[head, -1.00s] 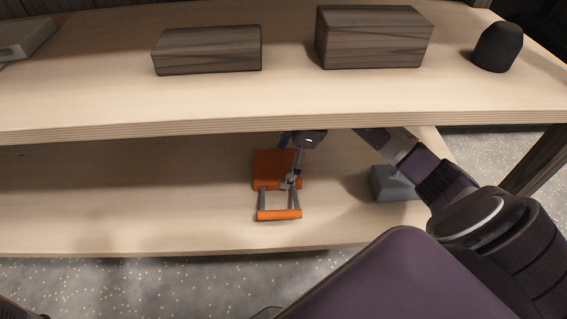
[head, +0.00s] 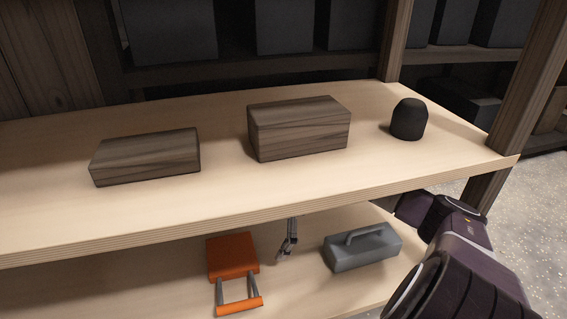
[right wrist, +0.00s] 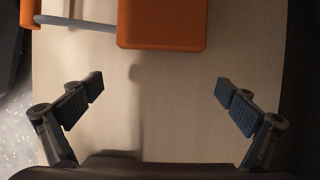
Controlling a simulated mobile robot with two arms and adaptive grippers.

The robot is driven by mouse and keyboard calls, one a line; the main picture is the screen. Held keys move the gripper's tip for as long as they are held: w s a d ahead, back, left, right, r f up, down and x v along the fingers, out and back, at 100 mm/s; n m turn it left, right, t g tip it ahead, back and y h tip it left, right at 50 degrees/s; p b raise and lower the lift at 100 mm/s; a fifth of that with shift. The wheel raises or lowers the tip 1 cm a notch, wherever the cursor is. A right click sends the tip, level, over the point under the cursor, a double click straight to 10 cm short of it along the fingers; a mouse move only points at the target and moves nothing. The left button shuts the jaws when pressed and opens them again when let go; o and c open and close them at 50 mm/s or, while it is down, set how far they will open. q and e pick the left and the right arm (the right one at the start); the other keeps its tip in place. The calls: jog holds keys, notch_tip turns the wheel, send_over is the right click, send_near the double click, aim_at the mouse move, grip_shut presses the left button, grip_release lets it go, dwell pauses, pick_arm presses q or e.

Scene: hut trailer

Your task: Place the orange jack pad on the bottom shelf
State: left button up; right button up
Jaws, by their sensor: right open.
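The orange jack pad (head: 232,257), with grey arms and an orange handle bar, rests on the bottom shelf (head: 180,285). My right gripper (head: 285,246) is just right of the pad under the top shelf, and most of it is hidden by that shelf's edge. In the right wrist view the gripper (right wrist: 160,90) is open and empty, with bare shelf between its fingers. The orange jack pad (right wrist: 165,22) lies beyond the fingertips there, apart from them. My left gripper is not in view.
A grey block with a handle (head: 362,247) sits on the bottom shelf right of my gripper. The top shelf (head: 210,215) overhangs, carrying two wooden blocks (head: 300,128) (head: 146,157) and a black rounded object (head: 409,119). A wooden post (head: 528,80) stands at the right.

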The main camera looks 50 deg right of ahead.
jog(key=shift+s+d, duration=0.4)
jog(key=shift+d, duration=0.3)
jog(key=shift+s+d, duration=0.4)
jog(key=shift+d, duration=0.25)
